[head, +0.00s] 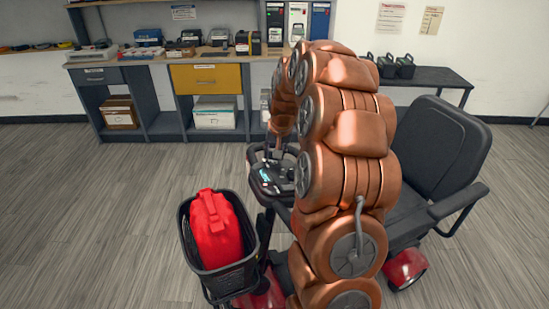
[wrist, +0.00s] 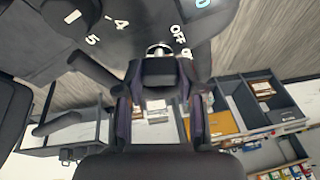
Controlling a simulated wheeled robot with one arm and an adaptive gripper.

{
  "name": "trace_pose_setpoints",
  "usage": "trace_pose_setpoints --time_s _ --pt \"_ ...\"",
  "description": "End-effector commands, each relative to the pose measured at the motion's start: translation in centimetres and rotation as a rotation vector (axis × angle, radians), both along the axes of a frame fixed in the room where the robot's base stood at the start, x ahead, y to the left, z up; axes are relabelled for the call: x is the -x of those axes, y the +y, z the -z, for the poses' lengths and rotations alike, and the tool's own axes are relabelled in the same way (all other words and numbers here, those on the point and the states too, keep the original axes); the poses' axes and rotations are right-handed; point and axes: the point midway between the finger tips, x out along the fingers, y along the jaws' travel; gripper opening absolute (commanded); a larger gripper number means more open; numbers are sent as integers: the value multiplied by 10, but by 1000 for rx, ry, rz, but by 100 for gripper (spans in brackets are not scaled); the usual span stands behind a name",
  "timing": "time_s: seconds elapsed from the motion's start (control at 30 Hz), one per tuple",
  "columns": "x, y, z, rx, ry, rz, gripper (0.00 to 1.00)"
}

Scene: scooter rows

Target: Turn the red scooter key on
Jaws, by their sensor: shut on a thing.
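The red scooter stands in the head view, mostly behind my arm; its red rear cover (head: 405,268) and dark control panel (head: 268,176) show. In the wrist view the panel (wrist: 130,45) fills the top, with a white OFF mark and a partly hidden mark below it. The key (wrist: 161,73) has a dark head and sits at a silver lock (wrist: 160,49) beside these marks. My gripper (wrist: 160,85) is shut on the key head, one finger on each side. In the head view my gripper is largely hidden by my arm at the panel. The key's exact angle is unclear.
The black seat (head: 440,140) is right of my arm. A workbench (head: 150,60) with a yellow drawer and a dark side table (head: 430,76) stand by the wall. The floor at left is clear.

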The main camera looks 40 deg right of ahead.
Motion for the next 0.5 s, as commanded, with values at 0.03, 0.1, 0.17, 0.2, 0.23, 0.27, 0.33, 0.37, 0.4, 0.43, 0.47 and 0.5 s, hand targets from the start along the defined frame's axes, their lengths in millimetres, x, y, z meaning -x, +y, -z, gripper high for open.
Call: trace_pose_setpoints --time_s 0.03,0.1,0.17,0.2,0.23,0.27,0.33,0.37,0.4,0.43,0.47,0.5 --pt "0 -1 2 4 3 22 2" --pt "0 -1 1 1 8 52 2" --pt "0 -1 1 -1 11 73 2" --pt "0 -1 1 -1 13 83 2" --pt "0 -1 1 -1 14 90 2" --pt "0 -1 0 -2 15 97 2" --pt "0 -1 0 -1 17 108 2" --pt "0 -1 0 -2 18 112 2" --pt "0 -1 0 -2 18 116 2" --pt "0 -1 0 -3 18 118 3" --pt "0 -1 0 -3 18 120 3" --pt "0 -1 0 -3 18 122 3"
